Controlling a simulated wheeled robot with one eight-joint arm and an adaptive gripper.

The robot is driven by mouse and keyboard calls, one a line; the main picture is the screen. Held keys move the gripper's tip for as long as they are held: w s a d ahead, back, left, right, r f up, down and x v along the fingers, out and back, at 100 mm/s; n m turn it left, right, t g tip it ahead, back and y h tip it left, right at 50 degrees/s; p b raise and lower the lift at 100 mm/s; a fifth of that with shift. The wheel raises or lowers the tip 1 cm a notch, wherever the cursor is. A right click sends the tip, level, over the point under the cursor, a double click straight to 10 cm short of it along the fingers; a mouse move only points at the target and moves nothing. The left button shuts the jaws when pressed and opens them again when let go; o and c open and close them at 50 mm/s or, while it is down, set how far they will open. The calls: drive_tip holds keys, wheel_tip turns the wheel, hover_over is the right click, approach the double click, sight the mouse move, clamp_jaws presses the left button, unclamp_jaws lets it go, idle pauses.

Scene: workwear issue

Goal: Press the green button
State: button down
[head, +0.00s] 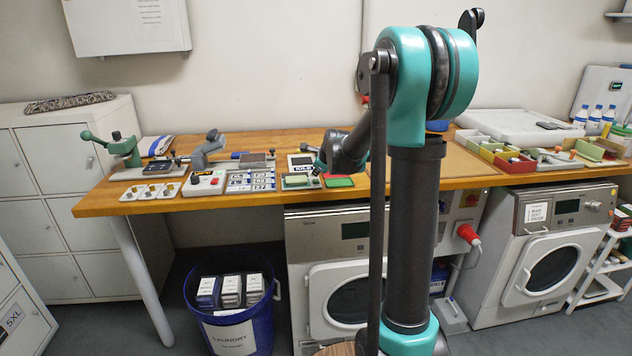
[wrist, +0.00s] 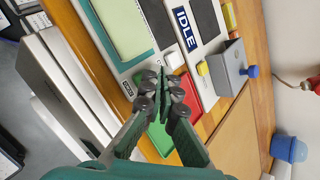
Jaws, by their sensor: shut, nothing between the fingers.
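A flat green rectangle (head: 340,182) lies near the front edge of the wooden bench, beside a flat red one (head: 335,176). I cannot tell whether the green rectangle is the button; no other clear green button shows. In the wrist view the green rectangle (wrist: 160,138) is partly hidden behind my fingers. My gripper (wrist: 164,82) is shut and empty, with its fingertips over the area between the green-screened device and the red and green rectangles. In the head view my gripper (head: 322,165) is small and partly hidden by my arm; contact cannot be told.
A device reading IDLE (wrist: 186,28) and a green-screened device (wrist: 120,25) sit close to the fingertips. A grey box with a blue knob (wrist: 229,68) is nearby.

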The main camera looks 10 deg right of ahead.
sight(317, 181)
drive_tip(key=shift+f, duration=0.15)
drive_tip(key=shift+f, duration=0.25)
drive_tip(key=shift+f, duration=0.5)
idle(0.7)
drive_tip(key=shift+r, duration=0.9)
drive_tip(key=shift+r, duration=0.1)
drive_tip(key=shift+r, duration=2.45)
